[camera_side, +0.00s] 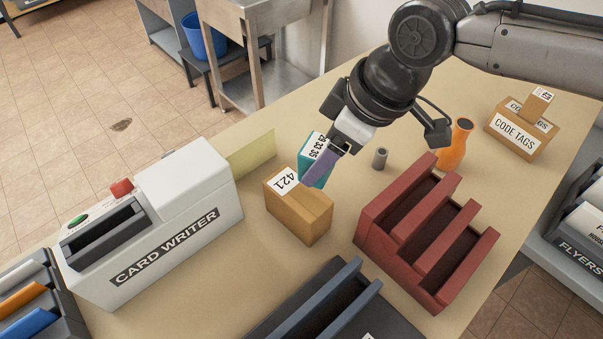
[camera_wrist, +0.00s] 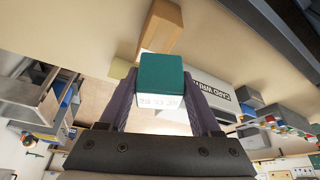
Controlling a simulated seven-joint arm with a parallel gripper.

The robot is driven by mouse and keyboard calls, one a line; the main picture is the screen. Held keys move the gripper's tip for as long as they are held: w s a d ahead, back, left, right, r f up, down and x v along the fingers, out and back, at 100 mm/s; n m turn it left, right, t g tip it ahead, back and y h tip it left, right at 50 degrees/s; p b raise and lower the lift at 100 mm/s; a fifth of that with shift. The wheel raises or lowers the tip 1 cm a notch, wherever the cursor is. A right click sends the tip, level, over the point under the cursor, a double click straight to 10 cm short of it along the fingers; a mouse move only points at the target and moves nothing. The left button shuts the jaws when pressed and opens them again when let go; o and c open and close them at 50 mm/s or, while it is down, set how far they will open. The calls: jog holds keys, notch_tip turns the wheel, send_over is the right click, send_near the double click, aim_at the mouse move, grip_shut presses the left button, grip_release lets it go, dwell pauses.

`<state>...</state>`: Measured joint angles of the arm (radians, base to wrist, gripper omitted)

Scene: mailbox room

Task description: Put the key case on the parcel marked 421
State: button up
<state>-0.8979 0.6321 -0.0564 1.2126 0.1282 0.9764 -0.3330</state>
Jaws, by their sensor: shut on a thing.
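The key case (camera_side: 314,172) is a teal box with a white numbered label. My gripper (camera_side: 316,180) is shut on it, with a purple finger on its near side in the side view. In the wrist view the case (camera_wrist: 160,75) sits between both purple fingers. The parcel marked 421 (camera_side: 306,217) is a brown carton on the table, with its white label on top. The held case appears just behind and right of the parcel's label end in the side view; I cannot tell its exact height or whether they touch. The carton in the wrist view (camera_wrist: 162,28) lies beyond the case.
The white card writer (camera_side: 187,228) stands left of the parcel and a red slotted rack (camera_side: 398,218) to its right. A dark rack (camera_side: 300,312) is in front. A grey cylinder (camera_side: 380,158), an orange bottle (camera_side: 457,145) and the code tags box (camera_side: 518,132) stand behind right.

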jog(key=a+f, duration=0.1)
jog(key=w+a+f, duration=0.1)
jog(key=f, duration=0.1)
jog(key=w+a+f, duration=0.1)
jog(key=shift+f, duration=0.2)
jog(key=shift+w+a+f, duration=0.1)
jog(key=shift+w+f, duration=0.05)
jog(key=shift+f, duration=1.6)
jog(key=shift+f, duration=0.15)
jog(key=o, duration=1.4)
jog(key=v, duration=1.2)
